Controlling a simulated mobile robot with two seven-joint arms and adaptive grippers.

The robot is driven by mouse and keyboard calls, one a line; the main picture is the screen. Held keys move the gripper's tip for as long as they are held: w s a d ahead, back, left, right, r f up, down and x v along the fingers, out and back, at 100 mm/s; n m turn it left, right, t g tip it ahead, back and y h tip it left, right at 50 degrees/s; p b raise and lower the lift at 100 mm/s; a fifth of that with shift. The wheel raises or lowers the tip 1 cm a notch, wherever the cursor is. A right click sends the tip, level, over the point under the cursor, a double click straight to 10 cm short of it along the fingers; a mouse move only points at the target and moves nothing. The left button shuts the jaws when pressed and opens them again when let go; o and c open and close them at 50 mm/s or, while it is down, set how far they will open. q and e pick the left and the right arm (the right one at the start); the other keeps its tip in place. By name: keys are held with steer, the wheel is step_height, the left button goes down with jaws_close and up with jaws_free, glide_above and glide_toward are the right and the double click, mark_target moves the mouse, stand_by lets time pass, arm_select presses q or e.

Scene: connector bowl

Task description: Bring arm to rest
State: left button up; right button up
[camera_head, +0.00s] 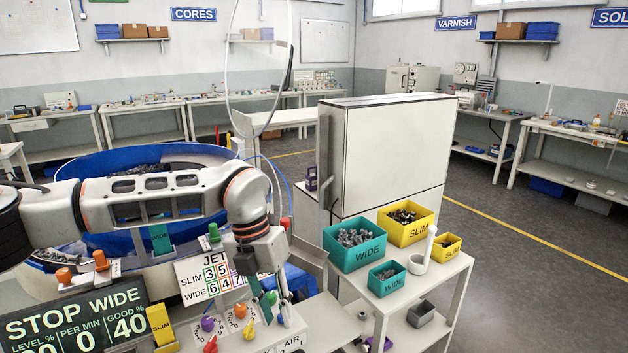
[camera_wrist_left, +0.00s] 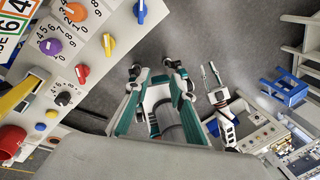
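My left arm comes in from the left in the head view, over the blue bowl, and bends down at its wrist. My left gripper (camera_head: 272,304) points down above the right end of the control panel. The left wrist view also shows this gripper (camera_wrist_left: 154,74), with its teal-sided fingers apart and grey floor visible between the tips. Nothing is held between them. From the head view alone I cannot tell how far the tips are from the panel.
The large blue bowl (camera_head: 92,168) is partly hidden behind my arm. A control panel with coloured knobs (camera_wrist_left: 73,48) lies near the gripper. A STOP WIDE display (camera_head: 75,322) stands left. A teal WIDE bin (camera_head: 357,255) and yellow SLIM bin (camera_head: 411,240) sit on a white stand.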

arm_select(q)
steer(key=s+d+f+m+g+h, duration=0.1)
steer(key=s+d+g+h, duration=0.1)
steer(key=s+d+h, duration=0.5)
steer(key=s+d+f+m+g, duration=0.15)
steer(key=s+d, duration=0.35)
steer(key=d, duration=0.5)
steer(key=s+d+r+n+t+h, duration=0.1)
steer(key=s+d+r+n+h, duration=0.1)
steer(key=d+r+n+h, duration=0.7)
steer(key=w+a+f+n+t+h, duration=0.25)
steer(key=w+a+n+t, duration=0.55)
steer(key=n+t, duration=0.45)
steer(key=w+a+f+n+t+y, duration=0.3)
steer(key=a+f+n+t+y, duration=0.5)
steer(key=f, duration=0.3)
steer(key=s+a+f+n+g+y, duration=0.2)
steer(key=s+a+f+y, duration=0.1)
steer(key=s+a+f, duration=0.2)
steer(key=s+a+f+n+g+y, duration=0.2)
steer(key=s+a+f, duration=0.3)
steer(key=a+f, duration=0.3)
steer(key=s+a+f+n+g+y, duration=0.1)
steer(key=s+a+f+n+y, duration=0.3)
steer(key=a+f, duration=0.3)
step_height(320, 180, down, 5)
steer(key=shift+s+a+f+g+y, duration=0.15)
steer(key=shift+s+a+g+y, duration=0.25)
steer(key=shift+s+y, duration=0.25)
